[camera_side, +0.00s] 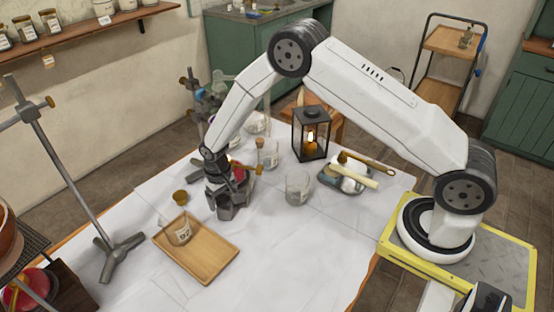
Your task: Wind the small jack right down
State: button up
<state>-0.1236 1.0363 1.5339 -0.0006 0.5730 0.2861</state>
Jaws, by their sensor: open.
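My gripper (229,208) points down low over the white-topped table, left of its middle, and is open. A red item (240,174) with a brass-coloured knob (257,170) shows just behind and to the right of my gripper. It may be the small jack, but my gripper and wrist hide much of it. I cannot tell its height or whether my fingers touch it.
A wooden tray (207,262) with a tilted beaker (178,232) lies in front. A glass beaker (299,187), lit lantern (311,135) and a dish of tools (345,178) stand right. A tripod stand (108,256) stands left. The front right tabletop is clear.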

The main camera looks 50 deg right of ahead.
aim_at(223, 199)
jog(key=m, duration=0.4)
jog(key=shift+a, duration=0.1)
jog(key=m, duration=0.3)
jog(key=shift+m, duration=0.4)
notch_tip(223, 199, up, 8)
jog(key=s+d+r+n+t, duration=0.1)
jog(key=s+d+r+n, duration=0.1)
jog(key=s, duration=0.5)
jog(key=s+d+r+n, duration=0.2)
jog(key=s+r+n, duration=0.2)
jog(key=s, duration=0.3)
jog(key=s+d+r+n+t, duration=0.1)
jog(key=s+d+r+n, duration=0.1)
jog(key=s, duration=0.5)
jog(key=shift+d+r+n+t, duration=0.15)
jog(key=shift+r+n+t, duration=0.15)
jog(key=shift+r+n, duration=0.75)
jog(key=shift+s+r+m, duration=0.1)
jog(key=shift+r+m, duration=0.15)
